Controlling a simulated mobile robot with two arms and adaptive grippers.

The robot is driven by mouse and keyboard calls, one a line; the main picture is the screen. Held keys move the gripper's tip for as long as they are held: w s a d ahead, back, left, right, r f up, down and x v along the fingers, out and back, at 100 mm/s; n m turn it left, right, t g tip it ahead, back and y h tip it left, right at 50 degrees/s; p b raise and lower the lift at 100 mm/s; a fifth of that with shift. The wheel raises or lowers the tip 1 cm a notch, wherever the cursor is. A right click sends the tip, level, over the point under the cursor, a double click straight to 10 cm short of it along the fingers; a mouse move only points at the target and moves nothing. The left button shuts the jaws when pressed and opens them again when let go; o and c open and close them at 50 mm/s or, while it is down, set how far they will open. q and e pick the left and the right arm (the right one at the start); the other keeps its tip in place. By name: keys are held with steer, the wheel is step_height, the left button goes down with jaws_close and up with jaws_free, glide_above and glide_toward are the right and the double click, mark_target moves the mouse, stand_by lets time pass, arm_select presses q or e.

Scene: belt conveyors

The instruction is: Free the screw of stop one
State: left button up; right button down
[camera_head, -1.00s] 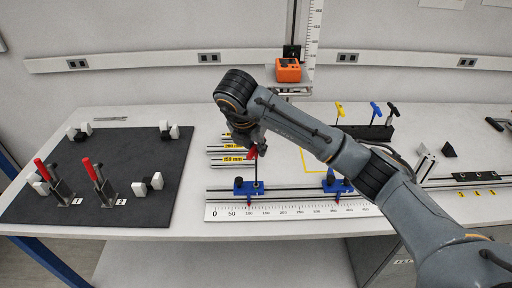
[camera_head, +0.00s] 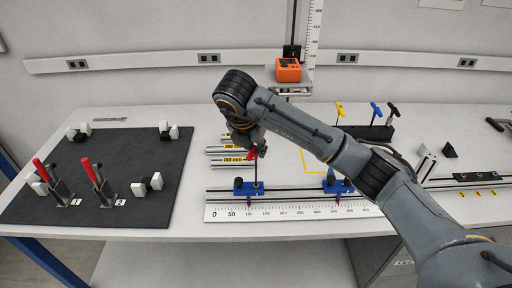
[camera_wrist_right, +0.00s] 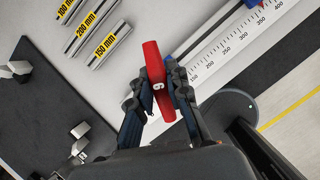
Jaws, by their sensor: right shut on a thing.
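My right gripper (camera_head: 254,146) is shut on the red handle of a T-handle key (camera_head: 252,154), marked with a digit that reads as 6 or 9. The red handle also shows between the fingers in the right wrist view (camera_wrist_right: 154,62). The key's dark shaft points down to the left blue stop (camera_head: 243,190), near the 100 mark of the scale. The tip appears to meet the stop's top; whether it is seated in the screw cannot be told. A second blue stop (camera_head: 331,187) sits farther right on the rail. My left gripper is out of view.
The white scale (camera_head: 280,213) runs along the rail's front. Labelled metal bars (camera_head: 232,161) lie behind the left stop. Yellow and blue T-handle keys (camera_head: 376,110) stand in a black holder (camera_head: 368,131). A dark mat with red-handled clamps (camera_head: 92,170) is at left.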

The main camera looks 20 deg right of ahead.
steer(key=shift+f+b, duration=0.45)
stand_by(0.3)
steer(key=shift+f+n+b, duration=0.1)
steer(key=shift+n+b, duration=0.2)
steer(key=shift+b, duration=0.1)
steer(key=n+t+y+b, duration=0.1)
steer(key=n+b, duration=0.2)
steer(key=n, duration=0.1)
steer(key=shift+y, duration=0.3)
steer(key=shift+n, duration=0.6)
